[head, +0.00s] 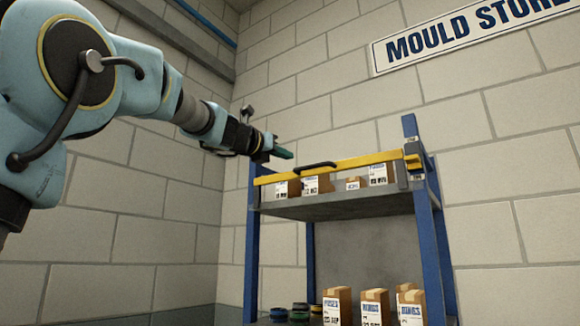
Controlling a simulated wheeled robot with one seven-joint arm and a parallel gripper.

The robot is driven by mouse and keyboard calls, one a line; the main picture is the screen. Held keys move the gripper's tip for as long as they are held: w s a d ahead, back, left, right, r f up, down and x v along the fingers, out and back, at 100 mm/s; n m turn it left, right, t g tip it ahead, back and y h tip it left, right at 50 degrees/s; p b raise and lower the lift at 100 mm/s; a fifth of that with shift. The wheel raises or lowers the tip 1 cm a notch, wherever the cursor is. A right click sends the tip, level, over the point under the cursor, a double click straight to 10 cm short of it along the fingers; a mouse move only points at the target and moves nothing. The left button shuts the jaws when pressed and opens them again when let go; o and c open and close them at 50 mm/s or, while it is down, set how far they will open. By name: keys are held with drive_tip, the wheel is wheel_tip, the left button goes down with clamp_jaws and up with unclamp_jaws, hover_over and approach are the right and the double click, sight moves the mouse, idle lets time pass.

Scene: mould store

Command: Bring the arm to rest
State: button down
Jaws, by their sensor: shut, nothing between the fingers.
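My arm reaches in from the upper left in the head view. My gripper (284,154) is at its end, with greenish fingertips, shut and empty. In the picture it shows just above the left part of the yellow bar (345,164) across the front of the rack's upper shelf. I cannot tell how far the gripper is from the bar.
A blue-post rack (428,235) stands against the block wall. Its upper shelf (335,206) holds several small labelled boxes behind the bar, which has a black handle (316,166). Below stand labelled cartons (375,307) and small round items (279,314). Left of the rack looks clear.

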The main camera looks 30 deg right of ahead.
drive_tip(key=shift+s+a+r, duration=0.3)
drive_tip(key=shift+a+r, duration=0.25)
drive_tip(key=shift+r, duration=0.3)
drive_tip(key=shift+s+a+r, duration=0.25)
drive_tip(key=shift+a+r, duration=0.3)
drive_tip(key=shift+r, duration=0.25)
